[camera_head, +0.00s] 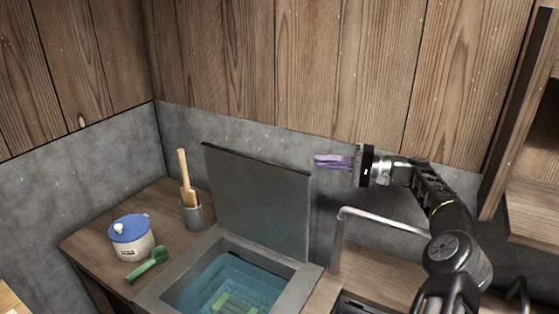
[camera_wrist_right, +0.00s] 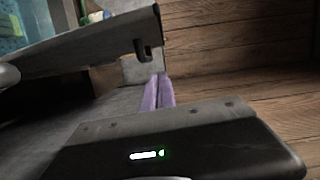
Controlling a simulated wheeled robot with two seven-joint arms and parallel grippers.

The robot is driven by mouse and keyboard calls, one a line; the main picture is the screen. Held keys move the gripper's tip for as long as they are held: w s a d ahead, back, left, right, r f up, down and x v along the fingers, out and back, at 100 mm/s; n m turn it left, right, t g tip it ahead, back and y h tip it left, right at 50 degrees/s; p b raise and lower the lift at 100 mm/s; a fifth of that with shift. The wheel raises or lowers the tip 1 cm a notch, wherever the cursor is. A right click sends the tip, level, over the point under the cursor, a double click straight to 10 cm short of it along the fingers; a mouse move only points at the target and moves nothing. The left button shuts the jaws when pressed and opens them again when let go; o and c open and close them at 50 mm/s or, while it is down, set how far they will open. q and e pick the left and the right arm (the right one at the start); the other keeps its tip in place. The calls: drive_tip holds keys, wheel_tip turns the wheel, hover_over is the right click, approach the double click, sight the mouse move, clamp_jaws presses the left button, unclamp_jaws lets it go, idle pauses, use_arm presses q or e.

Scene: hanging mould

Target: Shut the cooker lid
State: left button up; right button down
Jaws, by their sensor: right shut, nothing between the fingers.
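The cooker lid (camera_head: 258,195) is a flat dark grey panel. It stands raised at the back of the cooker (camera_head: 180,279), a square grey frame around a blue basket-like well (camera_head: 225,285). My right gripper (camera_head: 316,161) has purple fingers that are shut and empty. In the head view it appears just right of the lid's upper right corner. In the right wrist view the purple fingers (camera_wrist_right: 158,92) point past a dark panel edge, probably the lid (camera_wrist_right: 120,45). I cannot tell whether they touch it. My left gripper is not in view.
A metal tap (camera_head: 338,240) rises on the right, below my right arm. Wooden wall panels stand behind.

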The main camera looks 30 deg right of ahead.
drive_tip(key=w+a+b, duration=0.3)
drive_tip(key=w+a, duration=0.2)
drive_tip(key=a, duration=0.5)
drive_tip(key=shift+a+f, duration=0.2)
drive_tip(key=shift+a, duration=0.05)
idle(0.4)
drive_tip(key=shift+f, duration=0.1)
